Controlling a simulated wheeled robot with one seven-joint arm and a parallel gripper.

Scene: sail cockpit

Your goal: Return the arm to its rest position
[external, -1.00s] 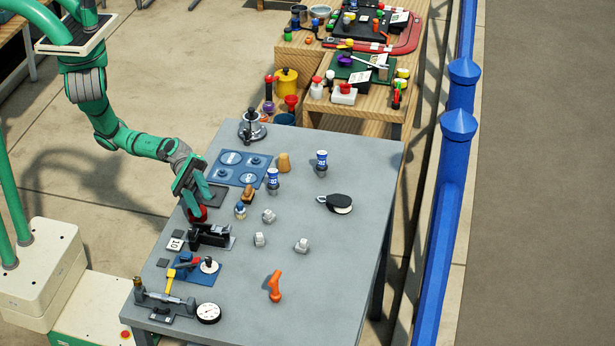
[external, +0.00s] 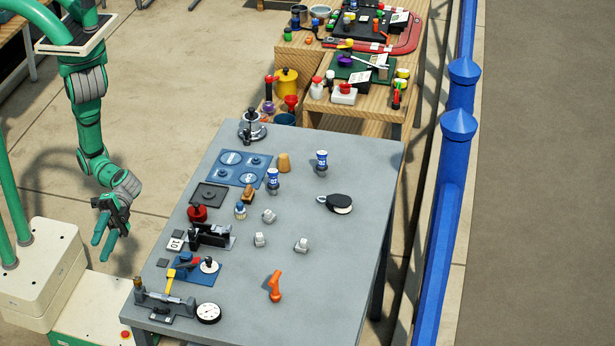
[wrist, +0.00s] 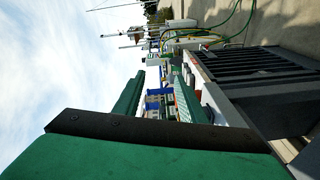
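My gripper (external: 108,240) hangs off the left side of the grey table (external: 335,265) in the external view, clear of the table edge and above the floor. Its two green fingers point down and are spread apart, with nothing between them. The fingers also show apart in the wrist view (wrist: 160,100), with only distant background between them.
The table holds a blue mat (external: 239,168), blue-and-white cups (external: 321,163), a black holder (external: 210,236), a dial gauge (external: 208,313) and an orange object (external: 275,286). A blue railing (external: 443,220) runs along the right. Floor between my arm and the table is clear.

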